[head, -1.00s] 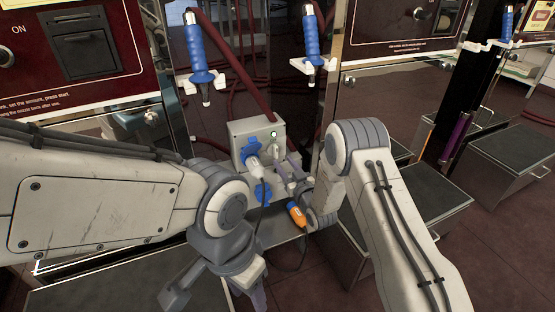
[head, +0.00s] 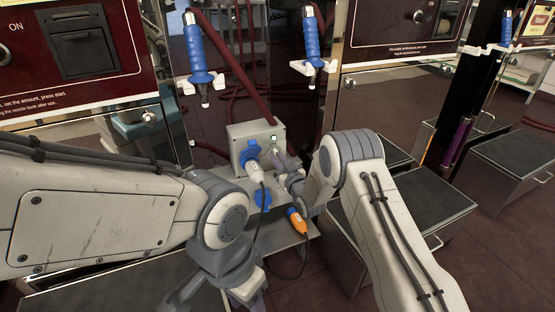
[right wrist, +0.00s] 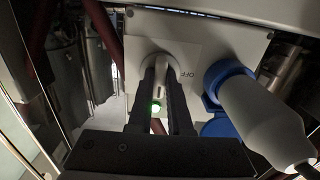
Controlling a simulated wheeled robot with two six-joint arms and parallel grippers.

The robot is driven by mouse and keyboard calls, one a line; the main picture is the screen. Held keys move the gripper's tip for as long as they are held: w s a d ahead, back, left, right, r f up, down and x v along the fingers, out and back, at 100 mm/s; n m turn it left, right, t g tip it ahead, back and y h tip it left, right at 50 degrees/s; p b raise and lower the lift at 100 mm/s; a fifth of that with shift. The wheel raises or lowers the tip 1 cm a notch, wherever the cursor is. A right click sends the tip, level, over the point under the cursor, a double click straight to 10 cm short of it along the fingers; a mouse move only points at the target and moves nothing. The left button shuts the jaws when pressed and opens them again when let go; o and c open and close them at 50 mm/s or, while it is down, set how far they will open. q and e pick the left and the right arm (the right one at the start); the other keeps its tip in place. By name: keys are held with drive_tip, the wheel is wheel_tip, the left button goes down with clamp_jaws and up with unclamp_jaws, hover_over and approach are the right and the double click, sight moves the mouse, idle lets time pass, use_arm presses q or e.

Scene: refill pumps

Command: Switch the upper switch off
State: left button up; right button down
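A grey switch box (head: 243,131) stands between the machines, with a small green light lit on its face. The upper switch (right wrist: 160,68) is a pale handle on a plate marked OFF, seen upside down in the right wrist view. My right gripper (right wrist: 163,66) has one finger on each side of this handle, and the green light (right wrist: 156,106) shows between the fingers. I cannot tell whether the fingers press on it. In the head view my right gripper (head: 286,170) partly hides the switch. My left gripper (head: 213,297) is low in front, fingers apart and empty.
A white plug (head: 253,164) sits in a blue socket beside the switch; it shows large in the right wrist view (right wrist: 262,118). Blue nozzles (head: 196,48) hang above. A red hose runs behind the box.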

drive_tip(key=shift+n, duration=8.7)
drive_tip(key=c, duration=0.8)
unclamp_jaws()
drive_tip(key=shift+c, duration=0.2)
